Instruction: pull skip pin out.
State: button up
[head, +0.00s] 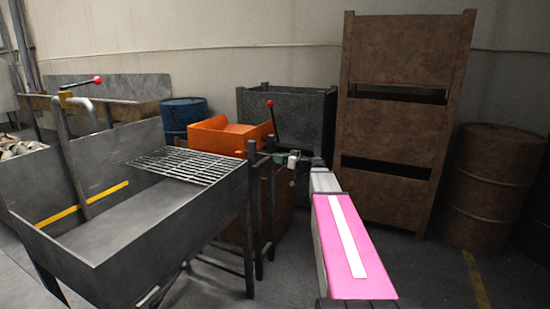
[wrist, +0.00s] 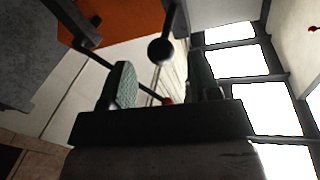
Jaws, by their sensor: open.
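The orange skip (head: 225,136) stands behind the grated tank in the head view. Its orange side (wrist: 130,15) also shows at the top of the wrist view. In the wrist view, a dark round knob on a thin rod (wrist: 160,51), which may be the skip pin, appears between the fingers of my gripper (wrist: 160,70). The green-padded fingers are open, with a visible gap on both sides of the knob. I cannot tell how deep the knob sits between them. In the head view my gripper (head: 287,160) is beside the skip's frame; the pin cannot be made out there.
A lever with a red knob (head: 270,104) rises close to my gripper. The grey tank with a grate (head: 190,166) stands at left. A dark bin (head: 300,112), rusty stacked crates (head: 400,120) and a rusty drum (head: 492,185) stand behind and right. Floor at right is free.

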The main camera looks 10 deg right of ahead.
jog(key=v, duration=0.5)
jog(key=shift+s+d, duration=0.25)
jog(key=shift+s, duration=0.05)
jog(key=s+a+f+m+g+h, duration=0.1)
jog(key=s+a+f+g+h, duration=0.1)
jog(key=s+a+f+g, duration=0.5)
jog(key=s+a+f+m+g+h, duration=0.15)
jog(key=s+a+f, duration=0.4)
jog(key=f, duration=0.65)
jog(key=s+f+m+g+h, duration=0.2)
jog(key=s+f+h, duration=0.2)
jog(key=s, duration=0.3)
jog(key=s+d+f+m+g+h, duration=0.1)
jog(key=s+f+m+g+h, duration=0.1)
jog(key=s+f+h, duration=0.2)
jog(key=s+f, duration=0.2)
jog(key=s, duration=0.1)
jog(key=shift+s+d+g+h, duration=0.25)
jog(key=shift+g+h, duration=0.1)
